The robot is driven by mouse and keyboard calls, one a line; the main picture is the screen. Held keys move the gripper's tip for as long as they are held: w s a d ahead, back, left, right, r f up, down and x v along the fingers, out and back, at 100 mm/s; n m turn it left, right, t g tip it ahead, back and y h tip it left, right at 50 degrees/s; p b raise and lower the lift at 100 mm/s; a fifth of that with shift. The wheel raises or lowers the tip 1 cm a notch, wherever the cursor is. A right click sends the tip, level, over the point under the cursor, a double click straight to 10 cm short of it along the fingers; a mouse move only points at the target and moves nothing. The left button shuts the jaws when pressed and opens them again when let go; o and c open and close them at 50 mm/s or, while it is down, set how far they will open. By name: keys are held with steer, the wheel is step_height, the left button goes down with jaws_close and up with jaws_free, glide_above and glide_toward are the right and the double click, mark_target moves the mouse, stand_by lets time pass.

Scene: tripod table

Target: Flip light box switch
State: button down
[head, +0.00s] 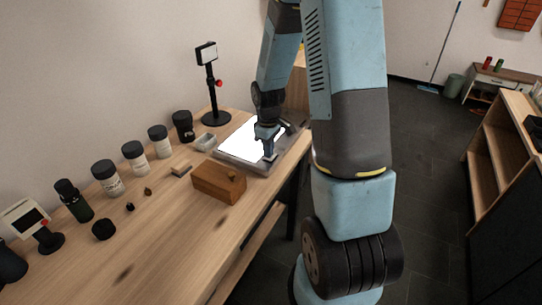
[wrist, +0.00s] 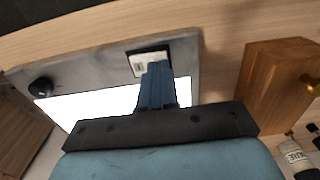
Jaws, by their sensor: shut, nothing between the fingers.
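The light box (head: 228,157) lies on the wooden table with its panel glowing white. In the wrist view its grey frame (wrist: 105,72) carries a black knob (wrist: 40,87) at one end and a switch (wrist: 138,63) with a black surround and a pale rocker at the other. My gripper (head: 269,155) points down over the light box's near edge. In the wrist view my gripper (wrist: 156,68) has its blue fingers together and empty, with the tips at the switch. The fingers hide part of the switch, and I cannot tell whether they touch it.
A wooden box (head: 218,182) stands beside the light box, close to my gripper. A small grey tray (head: 205,142) and a black stand (head: 211,90) are behind. Several jars line the back of the table (head: 165,225). The table's front edge is close to the light box.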

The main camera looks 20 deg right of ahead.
steer(key=shift+f, duration=0.4)
steer(key=shift+r, duration=3.55)
steer(key=s+a+r+m+t, duration=0.2)
steer(key=s+r+m, duration=0.1)
steer(key=s+r, duration=0.8)
steer(key=s+a+r+m+t, duration=0.3)
steer(key=s+r+m, duration=0.1)
steer(key=s+r, duration=0.8)
step_height(320, 180, up, 2)
steer(key=shift+r+m+t, duration=0.1)
steer(key=shift+m+t, duration=0.2)
steer(key=shift+a, duration=0.1)
